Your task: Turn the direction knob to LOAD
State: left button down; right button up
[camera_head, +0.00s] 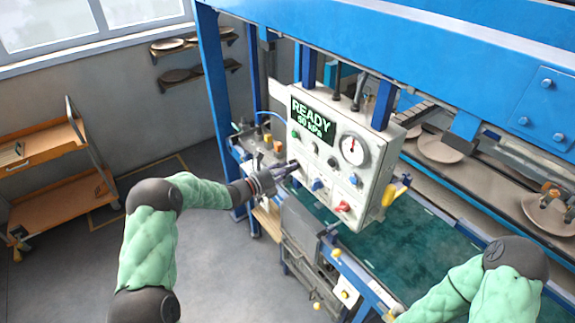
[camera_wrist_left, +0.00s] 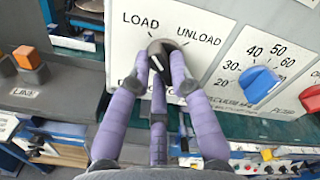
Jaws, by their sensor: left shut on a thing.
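The dark direction knob (camera_wrist_left: 164,56) sits on the white control panel (camera_head: 325,190), below the printed words LOAD and UNLOAD. A pale mark shows on its face, but I cannot tell for certain which word it points to. My left gripper (camera_wrist_left: 163,68) has its purple fingers closed around the knob. In the head view my left gripper (camera_head: 292,167) reaches the panel's left edge, and it hides the knob there. My right arm is at the lower right of the head view, with its gripper out of view.
A blue knob (camera_wrist_left: 258,82) with a number scale sits right of the direction knob. The panel has a display (camera_head: 312,120) reading READY 60 kPa, a round gauge (camera_head: 354,149) and a red knob (camera_head: 342,206). A wooden cart (camera_head: 50,160) stands at left.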

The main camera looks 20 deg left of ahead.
pick_arm(q)
jog(key=shift+n, duration=0.4)
jog(key=c, duration=1.1)
grip_release()
jog(key=v, duration=1.2)
